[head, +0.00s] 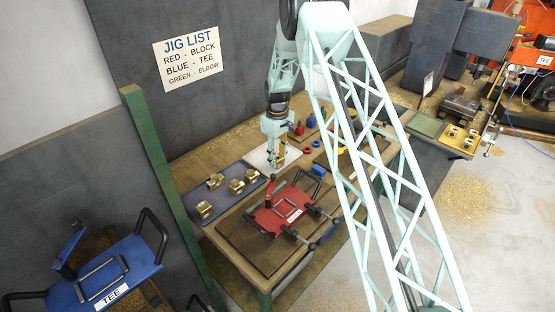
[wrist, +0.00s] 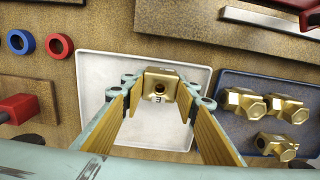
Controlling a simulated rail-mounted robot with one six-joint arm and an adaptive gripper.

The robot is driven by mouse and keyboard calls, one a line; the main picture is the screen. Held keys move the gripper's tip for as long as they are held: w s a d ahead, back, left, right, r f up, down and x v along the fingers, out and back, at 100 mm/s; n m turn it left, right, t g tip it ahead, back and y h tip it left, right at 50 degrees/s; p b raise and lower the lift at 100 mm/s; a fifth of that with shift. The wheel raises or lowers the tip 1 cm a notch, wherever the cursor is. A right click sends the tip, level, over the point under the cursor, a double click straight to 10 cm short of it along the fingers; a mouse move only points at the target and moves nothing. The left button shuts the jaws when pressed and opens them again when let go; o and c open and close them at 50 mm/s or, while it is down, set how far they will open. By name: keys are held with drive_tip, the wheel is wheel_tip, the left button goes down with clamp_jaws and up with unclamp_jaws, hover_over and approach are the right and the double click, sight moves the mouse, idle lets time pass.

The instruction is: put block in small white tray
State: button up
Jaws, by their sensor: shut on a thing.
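The block (wrist: 160,86) is a small brass piece with a round hole and a dark mark on its face. My gripper (wrist: 160,98) is shut on it, with a finger at each side, in the wrist view. The small white tray (wrist: 98,73) lies behind and below the block in that view. In the head view my gripper (head: 278,160) is over the white tray (head: 260,158), and the block is hard to make out there. I cannot tell whether the block touches the tray.
A blue tray (head: 220,207) with several brass fittings lies beside the white tray. A red jig (head: 282,212) lies in front on the wooden bench. Red and blue rings (wrist: 60,46) lie on the other side. A blue jig (head: 100,275) marked TEE stands at left.

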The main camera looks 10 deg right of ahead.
sight(278, 157)
drive_tip(key=shift+f, duration=0.15)
drive_tip(key=o, duration=1.2)
drive_tip(key=shift+r, duration=0.2)
wheel_tip(278, 157, up, 12)
drive_tip(key=shift+b, duration=0.4)
idle(0.6)
